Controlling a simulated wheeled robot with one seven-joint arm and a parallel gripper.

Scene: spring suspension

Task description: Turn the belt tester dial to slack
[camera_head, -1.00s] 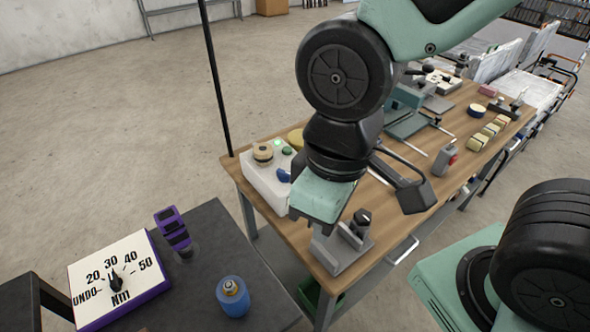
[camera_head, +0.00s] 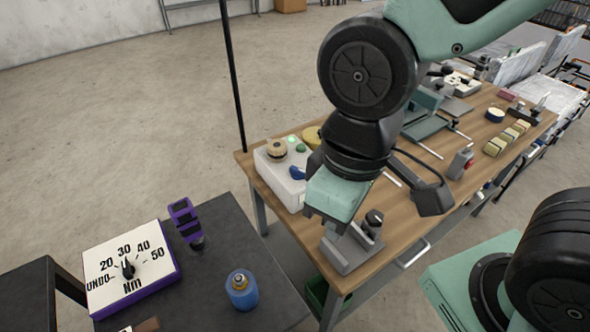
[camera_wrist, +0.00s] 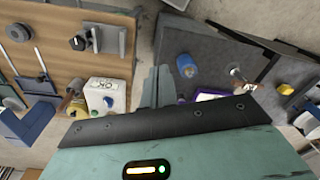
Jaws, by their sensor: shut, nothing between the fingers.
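No label in these views reads belt tester or slack. A white panel (camera_head: 131,268) with a black pointer dial (camera_head: 128,270), marked UNDO, 20, 30, 40, 50 and Nm, lies on the dark table; its pointer stands near 30. A white box (camera_head: 283,182) with a tan round knob (camera_head: 277,149), a green light and a blue lever sits on the wooden bench. A grey block (camera_head: 352,244) with a black knob (camera_head: 373,220) stands at the bench's near end. My gripper (camera_wrist: 158,88) is shut and empty, above the gap between bench and table, pointing down.
On the dark table (camera_head: 228,218) are a blue canister (camera_head: 241,290) and a purple-black tool (camera_head: 186,221). The wooden bench (camera_head: 436,204) holds several yellowish blocks and a grey vise-like fixture. A thin black pole (camera_head: 234,75) rises behind the white box.

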